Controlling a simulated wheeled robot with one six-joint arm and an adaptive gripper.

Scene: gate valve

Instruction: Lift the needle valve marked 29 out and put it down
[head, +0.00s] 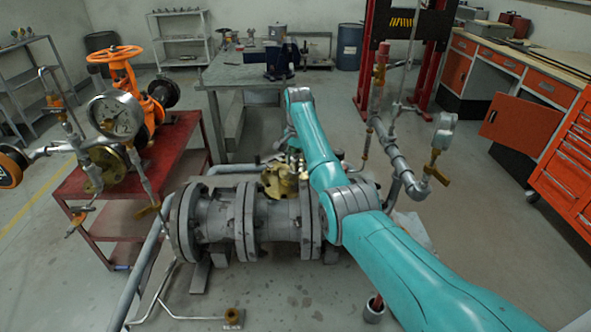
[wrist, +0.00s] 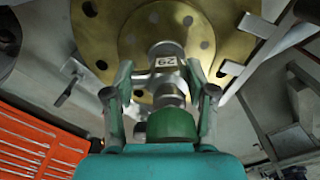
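In the wrist view, the needle valve (wrist: 165,88) is a grey metal fitting with a white tag that appears upside down and is consistent with 29. A dark green round part (wrist: 171,124), seemingly its knob, lies close to my palm. The valve's far end is in front of a brass flange (wrist: 118,20). My gripper (wrist: 158,70) is open, with one finger on each side of the valve. A gap shows on the left; on the right I cannot tell whether the finger touches. In the head view, my arm hides most of the gripper and valve near the brass flange (head: 275,182).
A large grey flanged pipe (head: 220,215) lies below my arm. A pressure gauge assembly (head: 117,117) stands left, and a riser with thin pipes (head: 385,130) stands right. A red table (head: 95,185) is at left and a grey workbench (head: 235,72) behind. The right floor is mostly clear.

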